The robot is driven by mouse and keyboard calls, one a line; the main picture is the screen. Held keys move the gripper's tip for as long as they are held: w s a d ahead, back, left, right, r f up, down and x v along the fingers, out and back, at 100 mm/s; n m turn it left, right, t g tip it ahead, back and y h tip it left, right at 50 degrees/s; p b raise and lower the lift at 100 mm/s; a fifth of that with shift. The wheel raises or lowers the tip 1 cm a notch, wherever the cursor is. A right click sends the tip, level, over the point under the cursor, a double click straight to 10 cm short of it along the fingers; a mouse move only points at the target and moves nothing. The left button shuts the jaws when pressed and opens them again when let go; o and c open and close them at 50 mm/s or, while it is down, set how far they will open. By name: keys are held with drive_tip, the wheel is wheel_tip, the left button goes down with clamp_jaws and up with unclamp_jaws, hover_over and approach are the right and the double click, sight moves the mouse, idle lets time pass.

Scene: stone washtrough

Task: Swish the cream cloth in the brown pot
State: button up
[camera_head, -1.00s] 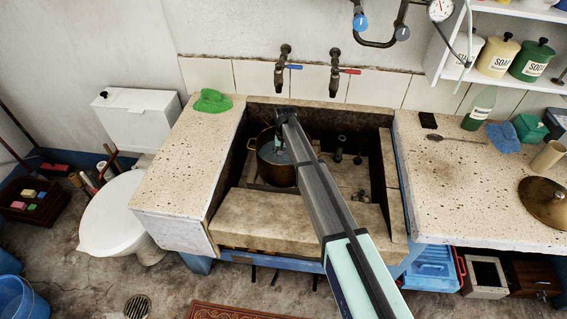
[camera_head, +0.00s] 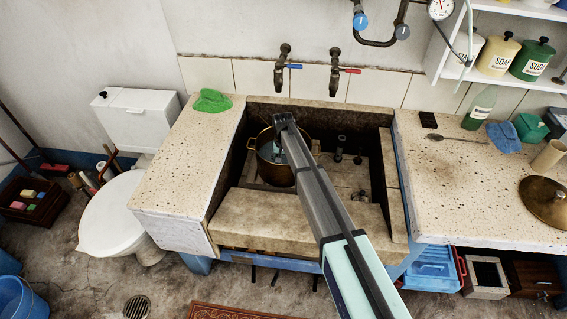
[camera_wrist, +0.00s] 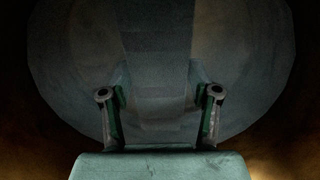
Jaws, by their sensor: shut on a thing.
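The brown pot (camera_head: 267,174) stands upright in the stone trough, left of its middle, and my arm covers its right part. My gripper (camera_wrist: 159,103) reaches down into the pot. In the head view it is mostly hidden by my arm and the pot. In the wrist view its two fingers are closed in on a dim, grey-looking strip of cloth (camera_wrist: 156,48), which I take to be the cream cloth. Its colour does not show clearly in this light. A rounded grey-blue area, perhaps the water in the pot, surrounds it, with dark brown pot wall at the edges.
Two taps (camera_head: 335,75) hang from the tiled wall behind the trough (camera_head: 290,225). A green cloth (camera_head: 211,101) lies on the left ledge. The right counter (camera_head: 450,200) holds a green bottle (camera_head: 480,108), a spoon and a brass lid (camera_head: 546,201).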

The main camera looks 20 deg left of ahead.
drive_tip(key=w, duration=0.2)
drive_tip(key=w+a, duration=0.1)
drive_tip(key=w, duration=0.1)
drive_tip(key=shift+s+d, duration=0.2)
drive_tip(key=shift+s, duration=0.7)
drive_tip(key=shift+s+d, duration=0.25)
drive_tip(key=shift+s, duration=0.6)
drive_tip(key=shift+s+d, duration=0.2)
drive_tip(key=shift+s, duration=0.7)
drive_tip(key=shift+w+a, duration=0.2)
drive_tip(key=shift+w, duration=0.4)
drive_tip(key=shift+w+a, duration=0.2)
drive_tip(key=shift+w, duration=0.35)
wheel_tip(320, 180, up, 16)
drive_tip(key=p, duration=0.5)
drive_tip(key=shift+w+d, duration=0.1)
